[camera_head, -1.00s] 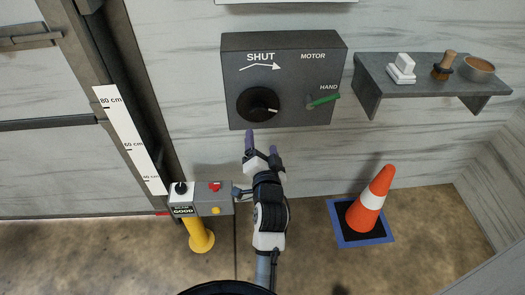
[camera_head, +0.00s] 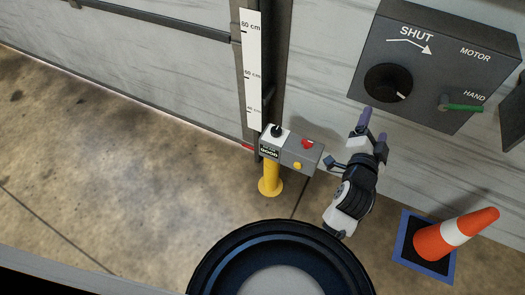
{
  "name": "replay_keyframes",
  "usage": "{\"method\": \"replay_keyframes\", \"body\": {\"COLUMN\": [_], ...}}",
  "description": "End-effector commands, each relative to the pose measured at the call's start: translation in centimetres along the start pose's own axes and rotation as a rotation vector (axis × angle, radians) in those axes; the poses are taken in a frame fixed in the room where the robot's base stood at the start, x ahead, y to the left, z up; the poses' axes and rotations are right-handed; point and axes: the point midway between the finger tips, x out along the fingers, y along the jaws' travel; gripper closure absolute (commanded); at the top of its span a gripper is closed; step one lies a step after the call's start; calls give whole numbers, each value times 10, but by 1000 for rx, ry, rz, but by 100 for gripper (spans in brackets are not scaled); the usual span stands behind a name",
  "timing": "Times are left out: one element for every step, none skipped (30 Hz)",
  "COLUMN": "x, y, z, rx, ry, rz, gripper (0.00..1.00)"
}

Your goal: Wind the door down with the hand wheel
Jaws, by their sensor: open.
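The hand wheel is a round black knob (camera_head: 388,83) with a white mark, on a dark grey box (camera_head: 440,60) at upper right. The box reads SHUT with an arrow. A green-handled lever (camera_head: 465,107) on it lies by the word HAND, below MOTOR. My gripper (camera_head: 374,127) is open and empty, its purple fingertips just below the wheel in the picture; I cannot tell how far from it. The pale door (camera_head: 150,65) is at upper left, its lower edge low near the floor along a thin bright line. A white centimetre scale (camera_head: 252,75) stands beside it.
A yellow post (camera_head: 270,178) carries a grey control box (camera_head: 300,152) with red and yellow buttons, left of my gripper. An orange cone (camera_head: 455,235) stands on a blue-edged mat (camera_head: 407,250) at lower right. The concrete floor at left is clear.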

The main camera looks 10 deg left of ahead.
Motion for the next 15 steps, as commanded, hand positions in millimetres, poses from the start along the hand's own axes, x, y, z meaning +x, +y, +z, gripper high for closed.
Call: {"method": "replay_keyframes", "body": {"x": [0, 0, 0, 0, 0, 0, 0, 0, 0, 0, 0, 0, 0, 0, 0], "y": [0, 0, 0, 0, 0, 0, 0, 0, 0, 0, 0, 0, 0, 0, 0], "z": [0, 0, 0, 0, 0, 0, 0, 0, 0, 0, 0, 0, 0, 0, 0], "rx": [0, 0, 0, 0, 0, 0, 0, 0, 0, 0, 0, 0, -1, -6, -22], "ry": [0, 0, 0, 0, 0, 0, 0, 0, 0, 0, 0, 0, 0, 0, 0], "rz": [0, 0, 0, 0, 0, 0, 0, 0, 0, 0, 0, 0, 0, 0, 0], "gripper": [24, 24, 24, 24, 24, 25, 25, 25, 25, 25, 25, 25, 25, 25, 25]}}
